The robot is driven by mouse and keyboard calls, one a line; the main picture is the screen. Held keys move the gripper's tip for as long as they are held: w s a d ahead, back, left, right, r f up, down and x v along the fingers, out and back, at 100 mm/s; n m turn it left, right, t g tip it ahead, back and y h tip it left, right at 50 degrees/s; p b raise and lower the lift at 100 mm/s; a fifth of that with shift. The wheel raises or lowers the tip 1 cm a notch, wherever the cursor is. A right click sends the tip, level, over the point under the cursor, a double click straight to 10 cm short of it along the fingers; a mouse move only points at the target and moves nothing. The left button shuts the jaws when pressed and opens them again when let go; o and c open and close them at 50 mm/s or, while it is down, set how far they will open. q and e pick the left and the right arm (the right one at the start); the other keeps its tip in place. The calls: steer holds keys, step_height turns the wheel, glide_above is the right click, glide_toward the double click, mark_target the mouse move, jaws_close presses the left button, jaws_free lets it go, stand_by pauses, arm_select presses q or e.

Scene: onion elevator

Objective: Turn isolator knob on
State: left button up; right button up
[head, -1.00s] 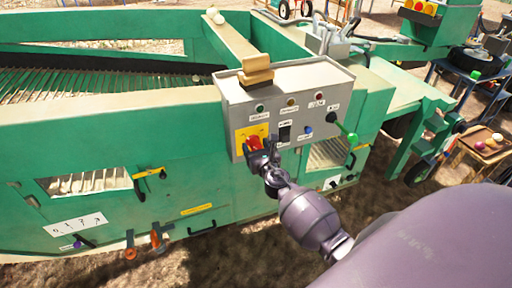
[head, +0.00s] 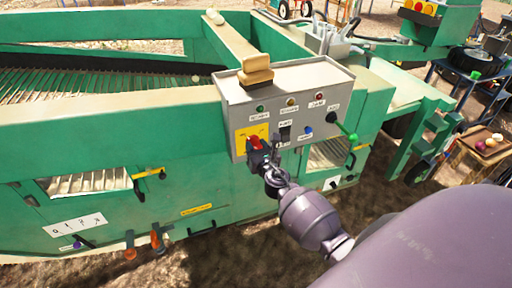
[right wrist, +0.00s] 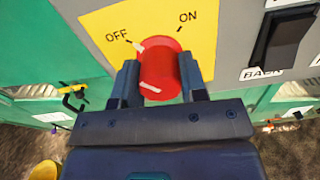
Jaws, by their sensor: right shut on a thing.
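The isolator knob (right wrist: 162,68) is red and sits on a yellow plate (right wrist: 100,22) marked OFF and ON. In the right wrist view a white mark on its upper left edge is beside the OFF label. My right gripper (right wrist: 160,76) is shut on the knob, with one finger on each side. In the head view the knob (head: 254,141) shows at the lower left of the grey control box (head: 290,100), with my right gripper (head: 257,147) at it and partly covering the plate. My left gripper is not in view.
A black rocker switch (right wrist: 282,42) labelled BACK is right of the knob. The box also carries small coloured lights and a green-ended lever (head: 348,136). Green machine panels (head: 120,130) surround the box.

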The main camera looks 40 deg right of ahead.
steer(key=m, duration=0.3)
steer(key=shift+f+b, duration=0.1)
steer(key=shift+b, duration=0.3)
steer(key=m+b, duration=0.1)
steer(key=m, duration=0.3)
steer(key=shift+m, duration=1.2)
steer(key=m, duration=0.2)
steer(key=shift+m, duration=1.6)
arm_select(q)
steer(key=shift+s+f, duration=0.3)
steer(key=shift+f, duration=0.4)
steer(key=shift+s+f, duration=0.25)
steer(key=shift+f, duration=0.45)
arm_select(e)
steer(key=shift+m, duration=1.3)
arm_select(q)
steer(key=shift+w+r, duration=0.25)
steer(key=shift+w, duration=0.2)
arm_select(e)
steer(key=o, duration=0.9)
